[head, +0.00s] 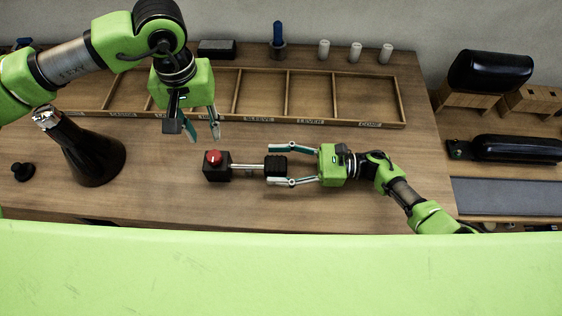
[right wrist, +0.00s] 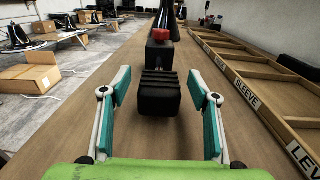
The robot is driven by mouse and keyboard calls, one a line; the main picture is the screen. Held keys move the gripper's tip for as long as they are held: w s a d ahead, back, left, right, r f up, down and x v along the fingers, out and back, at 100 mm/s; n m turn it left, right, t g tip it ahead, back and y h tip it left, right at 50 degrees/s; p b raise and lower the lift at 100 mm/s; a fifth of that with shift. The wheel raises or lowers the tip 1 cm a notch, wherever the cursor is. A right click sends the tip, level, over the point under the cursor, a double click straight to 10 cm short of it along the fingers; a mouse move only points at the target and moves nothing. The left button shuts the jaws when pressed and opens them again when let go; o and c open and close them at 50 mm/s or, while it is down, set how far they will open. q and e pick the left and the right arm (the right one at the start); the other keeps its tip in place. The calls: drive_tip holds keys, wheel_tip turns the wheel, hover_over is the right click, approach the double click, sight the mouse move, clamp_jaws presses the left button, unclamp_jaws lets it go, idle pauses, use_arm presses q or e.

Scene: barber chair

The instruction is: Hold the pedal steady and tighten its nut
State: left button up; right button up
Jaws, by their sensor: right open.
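The pedal lies on the wooden bench: a ribbed black pad (head: 275,166) on a metal rod (head: 247,167), which runs left to a black block (head: 216,173). A red round piece (head: 213,157), perhaps the nut, sits on top of the block. My right gripper (head: 271,165) is open, with one finger on each side of the pad and apart from it. The right wrist view shows the pad (right wrist: 159,92) between the open fingers, with the red piece (right wrist: 161,34) behind. My left gripper (head: 203,139) points down, open and empty, above and behind the block.
A divided wooden tray (head: 236,93) with labelled, mostly empty compartments lies along the back. A dark cone-shaped bottle (head: 92,155) and a small black knob (head: 23,171) stand at left. Several white cylinders (head: 355,52) stand behind the tray. Bench around the pedal is clear.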

clamp_jaws()
drive_tip(key=shift+c, duration=0.2)
unclamp_jaws()
